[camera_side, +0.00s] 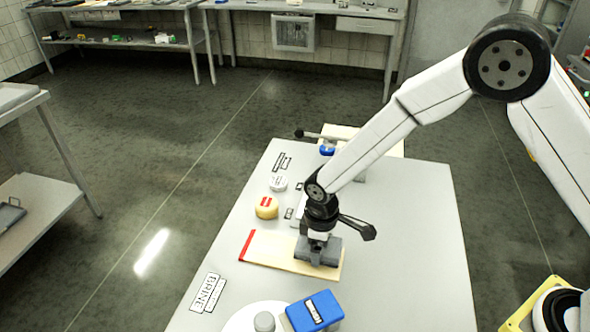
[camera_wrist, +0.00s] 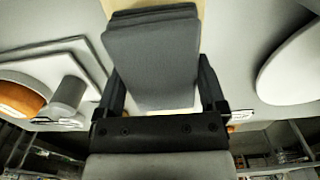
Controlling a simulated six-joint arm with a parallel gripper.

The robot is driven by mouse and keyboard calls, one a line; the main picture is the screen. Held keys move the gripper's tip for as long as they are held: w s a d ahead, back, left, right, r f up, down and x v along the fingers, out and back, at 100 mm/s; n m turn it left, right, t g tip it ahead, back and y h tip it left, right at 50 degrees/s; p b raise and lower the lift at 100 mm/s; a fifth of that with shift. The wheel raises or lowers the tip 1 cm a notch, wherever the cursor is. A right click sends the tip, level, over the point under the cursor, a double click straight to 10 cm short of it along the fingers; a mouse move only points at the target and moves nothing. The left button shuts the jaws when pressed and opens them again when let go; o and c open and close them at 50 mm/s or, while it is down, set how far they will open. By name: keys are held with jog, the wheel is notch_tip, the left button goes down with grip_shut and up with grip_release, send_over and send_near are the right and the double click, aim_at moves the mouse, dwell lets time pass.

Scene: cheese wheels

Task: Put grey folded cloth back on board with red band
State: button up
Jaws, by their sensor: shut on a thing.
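The grey folded cloth (camera_side: 328,254) is at the right part of the pale wooden board (camera_side: 277,254) in the side view. The board's red band (camera_side: 247,245) crosses its left end and is uncovered. My gripper (camera_side: 319,238) points down and is shut on the cloth. In the wrist view the layered cloth (camera_wrist: 152,65) fills the space between the fingers of my gripper (camera_wrist: 160,85), and a strip of board shows behind it. I cannot tell whether the cloth rests on the board or is just above it.
A yellow cheese wheel (camera_side: 266,208) with a red label and a white round piece (camera_side: 278,184) stand behind the board. A blue box (camera_side: 317,311) and a grey cylinder (camera_side: 264,321) are in front. The table's right side (camera_side: 420,240) is clear.

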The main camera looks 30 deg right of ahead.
jog(key=shift+f, duration=0.8)
jog(key=shift+f, duration=0.2)
jog(key=o, duration=0.8)
jog(key=shift+r, duration=0.15)
notch_tip(320, 180, up, 12)
jog(key=shift+r, duration=0.1)
jog(key=shift+d, duration=0.1)
